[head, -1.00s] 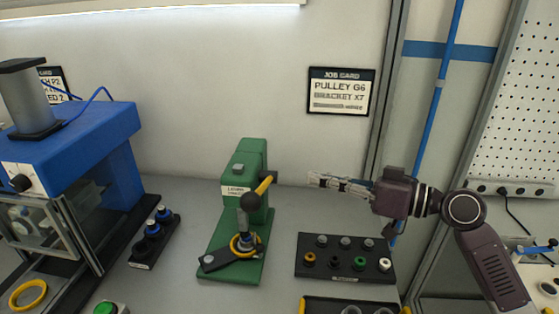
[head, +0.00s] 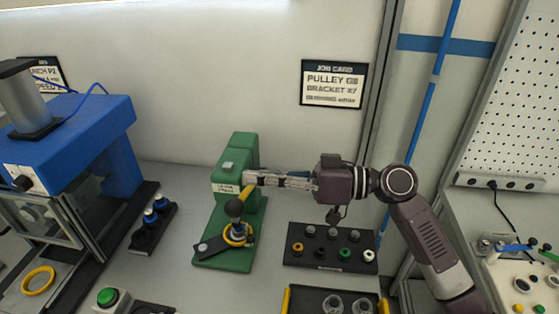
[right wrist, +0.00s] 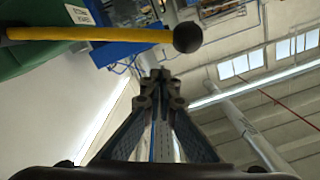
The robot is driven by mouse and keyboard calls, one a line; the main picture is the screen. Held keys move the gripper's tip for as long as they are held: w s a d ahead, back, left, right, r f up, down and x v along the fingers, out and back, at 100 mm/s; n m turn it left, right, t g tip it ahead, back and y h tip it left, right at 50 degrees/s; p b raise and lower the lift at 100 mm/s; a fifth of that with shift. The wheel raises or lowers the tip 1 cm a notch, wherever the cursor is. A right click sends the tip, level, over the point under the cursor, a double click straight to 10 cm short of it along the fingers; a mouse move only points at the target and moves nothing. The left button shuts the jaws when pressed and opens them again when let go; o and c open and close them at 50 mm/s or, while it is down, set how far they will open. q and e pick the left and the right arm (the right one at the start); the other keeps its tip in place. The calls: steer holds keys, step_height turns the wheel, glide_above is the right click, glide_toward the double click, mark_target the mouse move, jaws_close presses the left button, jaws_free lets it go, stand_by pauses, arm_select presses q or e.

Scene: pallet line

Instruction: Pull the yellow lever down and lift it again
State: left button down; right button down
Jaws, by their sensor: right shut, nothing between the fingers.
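The green press (head: 237,150) stands on the grey bench. Its yellow lever (head: 247,193) ends in a black ball knob (head: 234,208), lower left of the lever's pivot in the head view. My right gripper (head: 247,178) is shut and empty, its fingers reaching left across the press at the pivot end of the lever. In the right wrist view the lever (right wrist: 95,34) crosses the top of the picture, its knob (right wrist: 187,37) just above the shut fingertips (right wrist: 160,76), with a gap between them. The pivot is partly hidden behind the fingers. My left gripper is out of view.
A black rack of small parts (head: 330,247) sits right of the press, with a yellow-edged tray (head: 300,300) in front. A blue machine (head: 80,140) and a black rack of blue-topped parts (head: 153,225) stand left. A green button (head: 107,297) is at the front.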

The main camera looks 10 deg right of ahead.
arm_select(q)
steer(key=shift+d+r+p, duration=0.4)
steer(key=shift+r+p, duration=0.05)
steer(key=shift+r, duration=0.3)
arm_select(e)
steer(key=f, duration=0.1)
steer(key=s+f, duration=0.1)
steer(key=shift+a+f, duration=0.35)
